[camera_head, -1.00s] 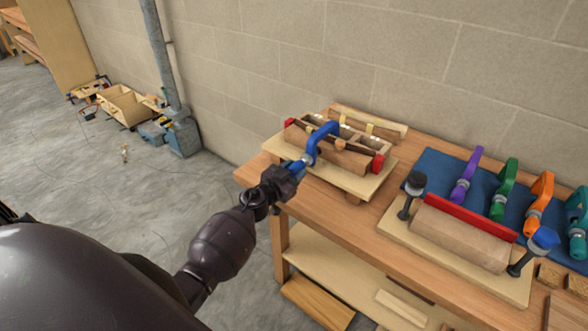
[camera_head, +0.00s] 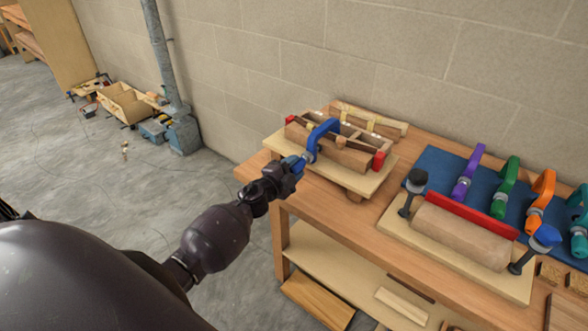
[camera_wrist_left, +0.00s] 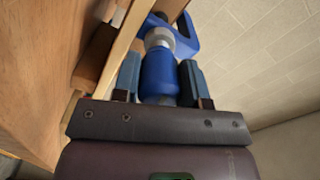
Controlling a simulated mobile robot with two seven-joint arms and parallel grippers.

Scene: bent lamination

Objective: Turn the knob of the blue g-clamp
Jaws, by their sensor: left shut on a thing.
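The blue g-clamp (camera_head: 321,134) sits on the wooden form (camera_head: 341,151) at the back left of the workbench, with its frame arching over the form's front edge. Its blue knob (camera_wrist_left: 160,74) shows in the left wrist view, below a grey metal collar. My left gripper (camera_head: 291,166) is at the knob, in front of the form. In the wrist view the two fingers of my left gripper (camera_wrist_left: 160,82) stand on either side of the knob, shut on it. My right gripper is not in view.
Purple (camera_head: 469,172), green (camera_head: 507,187), orange (camera_head: 540,200) and teal clamps (camera_head: 578,222) lie on a blue mat (camera_head: 436,164). A block wall is behind.

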